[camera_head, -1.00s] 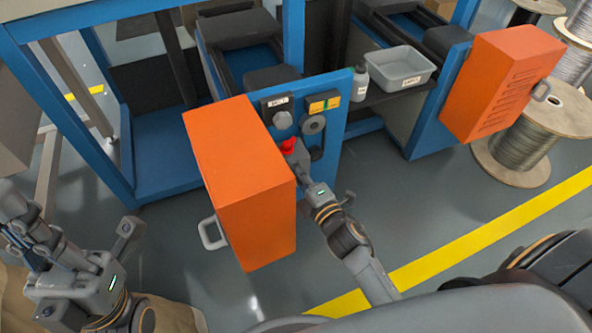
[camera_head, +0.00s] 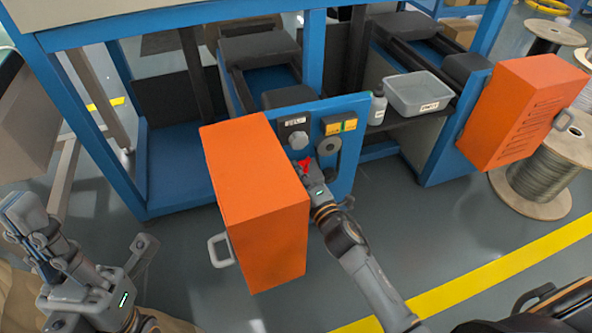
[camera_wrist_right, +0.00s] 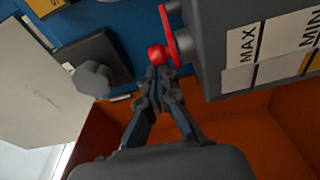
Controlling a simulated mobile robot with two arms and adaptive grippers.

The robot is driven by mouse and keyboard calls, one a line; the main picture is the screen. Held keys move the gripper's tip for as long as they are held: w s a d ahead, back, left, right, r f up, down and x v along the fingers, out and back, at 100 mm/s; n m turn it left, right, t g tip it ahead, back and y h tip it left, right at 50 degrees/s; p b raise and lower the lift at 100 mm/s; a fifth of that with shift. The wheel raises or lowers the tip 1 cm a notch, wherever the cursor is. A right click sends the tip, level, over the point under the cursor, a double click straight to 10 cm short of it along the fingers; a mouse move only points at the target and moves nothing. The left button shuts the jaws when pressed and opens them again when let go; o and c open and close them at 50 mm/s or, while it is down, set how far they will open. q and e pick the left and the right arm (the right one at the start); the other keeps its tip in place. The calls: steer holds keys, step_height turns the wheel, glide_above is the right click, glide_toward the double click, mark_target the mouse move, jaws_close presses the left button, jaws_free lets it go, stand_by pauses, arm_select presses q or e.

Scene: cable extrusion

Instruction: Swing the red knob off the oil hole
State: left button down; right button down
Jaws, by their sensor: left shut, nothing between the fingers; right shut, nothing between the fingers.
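The red knob (camera_head: 304,163) is on the front of the blue machine panel, right of the open orange door. In the right wrist view the red knob (camera_wrist_right: 157,54) shows as a round tip beside a thin red upright piece, against a dark grey box labelled MAX and MIN. My right gripper (camera_head: 309,170) is at the knob; in its wrist view the closed fingertips (camera_wrist_right: 158,78) are just below the red tip, touching or nearly so. The oil hole cannot be made out. My left gripper (camera_head: 22,205) is shut and empty at the far left, away from the machine.
The orange door (camera_head: 262,215) stands close to the left of my right arm. A grey dial (camera_head: 298,140) and a yellow-labelled switch plate (camera_head: 340,125) are on the blue panel. A grey bin (camera_head: 418,92) and a bottle (camera_head: 377,108) stand on a shelf to the right.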

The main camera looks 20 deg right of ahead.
steer(key=shift+s+d+n+y, duration=0.1)
steer(key=shift+d+n+y, duration=0.15)
steer(key=shift+y, duration=0.25)
steer(key=shift+s+d+n+y+p, duration=0.15)
steer(key=shift+n+y+p, duration=0.3)
steer(key=shift+y+p, duration=0.15)
